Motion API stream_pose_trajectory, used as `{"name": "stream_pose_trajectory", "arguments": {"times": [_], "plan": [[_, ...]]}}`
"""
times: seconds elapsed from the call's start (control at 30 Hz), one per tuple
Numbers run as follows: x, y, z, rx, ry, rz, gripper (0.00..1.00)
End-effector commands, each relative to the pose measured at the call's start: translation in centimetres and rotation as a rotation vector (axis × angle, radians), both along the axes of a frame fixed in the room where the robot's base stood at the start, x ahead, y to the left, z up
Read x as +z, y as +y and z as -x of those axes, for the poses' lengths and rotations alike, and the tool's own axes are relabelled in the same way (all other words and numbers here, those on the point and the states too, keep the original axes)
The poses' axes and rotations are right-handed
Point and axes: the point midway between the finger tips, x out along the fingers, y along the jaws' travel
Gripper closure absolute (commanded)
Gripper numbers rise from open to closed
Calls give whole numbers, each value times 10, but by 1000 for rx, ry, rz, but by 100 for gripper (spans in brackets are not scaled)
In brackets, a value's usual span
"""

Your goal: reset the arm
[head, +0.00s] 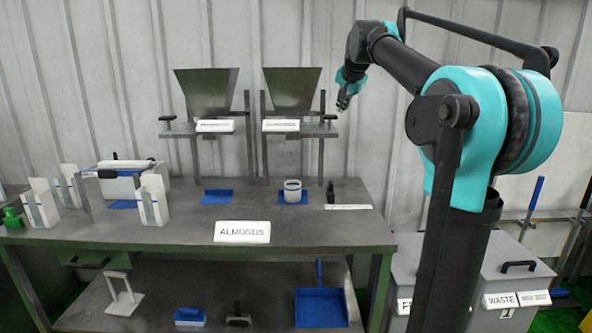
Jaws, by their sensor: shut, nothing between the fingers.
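My arm rises on the right side of the head view, teal and black, and bends back toward the middle. My gripper (343,103) is at its end, small in the picture, shut and empty. It hangs in the air in front of the wall, just right of the right hopper (291,88). It appears apart from everything around it, though its exact distance from the hopper stand cannot be told.
A left hopper (206,90) stands behind. Grey waste bins (515,275) are at lower right. A blue dustpan (321,307) is on the lower shelf.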

Motion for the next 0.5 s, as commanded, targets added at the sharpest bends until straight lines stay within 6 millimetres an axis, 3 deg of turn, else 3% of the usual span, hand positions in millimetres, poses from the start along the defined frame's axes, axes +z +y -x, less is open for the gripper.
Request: {"name": "stream_pose_trajectory", "arguments": {"times": [0.27, 0.37, 0.5], "plan": [[-55, -5, 21, 50, 39, 57, 100], [-84, -8, 35, 78, 61, 85, 100], [-141, -12, 66, 131, 100, 138, 100]]}}
